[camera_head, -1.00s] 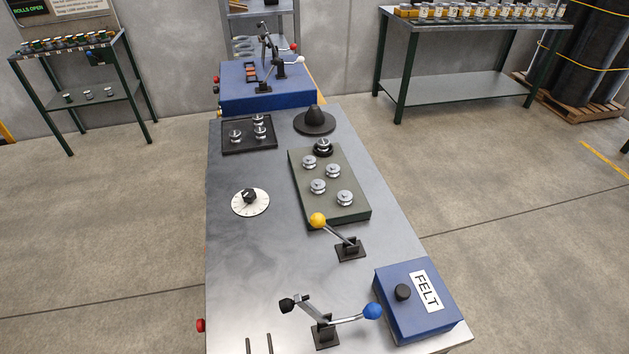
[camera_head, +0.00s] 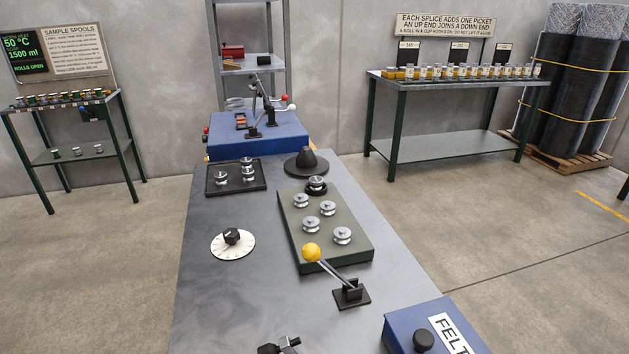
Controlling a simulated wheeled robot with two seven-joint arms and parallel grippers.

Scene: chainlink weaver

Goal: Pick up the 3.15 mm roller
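Several silver grooved rollers stand on the bench. Some, such as the one at the front right (camera_head: 342,235), sit on a green block (camera_head: 350,262). One roller (camera_head: 316,183) sits in a black ring at that block's far end. Three more, including the roller at the left (camera_head: 220,178), stand in a dark tray (camera_head: 212,190). No size marking is readable on any of them, so I cannot tell which is the 3.15 mm roller.
A yellow-knobbed lever (camera_head: 311,252) stands close in front of the green block. A white dial (camera_head: 232,245), a black cone (camera_head: 307,161), a blue felt box (camera_head: 432,325) and a blue machine (camera_head: 257,135) share the bench (camera_head: 240,300). The left front is clear.

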